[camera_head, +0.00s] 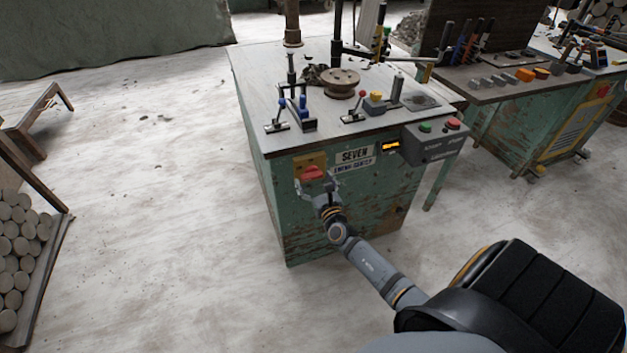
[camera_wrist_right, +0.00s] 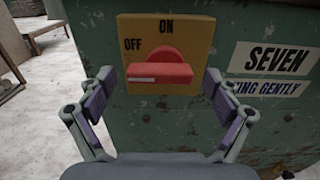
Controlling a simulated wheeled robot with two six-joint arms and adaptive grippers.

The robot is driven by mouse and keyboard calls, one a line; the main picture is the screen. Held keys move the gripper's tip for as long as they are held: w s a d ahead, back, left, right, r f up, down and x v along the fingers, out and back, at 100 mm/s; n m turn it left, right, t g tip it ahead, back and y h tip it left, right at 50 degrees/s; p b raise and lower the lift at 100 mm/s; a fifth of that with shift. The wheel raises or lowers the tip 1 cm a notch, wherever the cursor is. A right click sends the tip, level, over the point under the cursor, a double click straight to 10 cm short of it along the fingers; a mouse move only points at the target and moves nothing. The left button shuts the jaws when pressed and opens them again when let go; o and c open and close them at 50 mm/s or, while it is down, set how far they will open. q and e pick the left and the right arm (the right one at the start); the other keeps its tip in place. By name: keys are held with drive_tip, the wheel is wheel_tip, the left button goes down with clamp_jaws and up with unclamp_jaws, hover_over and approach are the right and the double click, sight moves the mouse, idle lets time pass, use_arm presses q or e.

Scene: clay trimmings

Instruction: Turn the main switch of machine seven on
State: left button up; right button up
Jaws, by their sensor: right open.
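The main switch is a red rotary handle (camera_wrist_right: 160,70) on a yellow plate (camera_wrist_right: 192,30) marked OFF at the left and ON at the top. Its white-marked bar lies level, the white mark at the left on the OFF side. It also shows in the head view as a red handle (camera_head: 313,172) on the front of the green machine (camera_head: 290,225) labelled SEVEN (camera_head: 354,156). My right gripper (camera_wrist_right: 158,92) is open, its fingers on either side of the handle and apart from it. My left gripper is not in view.
A grey box with green and red buttons (camera_head: 432,142) sits on the machine's right corner. Levers and a round wooden wheel (camera_head: 340,82) stand on its top. Another green machine (camera_head: 560,110) is at the right. Stacked round pieces (camera_head: 18,255) lie at the left.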

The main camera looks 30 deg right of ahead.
drive_tip(key=shift+w, duration=0.15)
drive_tip(key=c, duration=1.1)
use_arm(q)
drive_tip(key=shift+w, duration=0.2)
use_arm(e)
drive_tip(key=shift+c, duration=0.3)
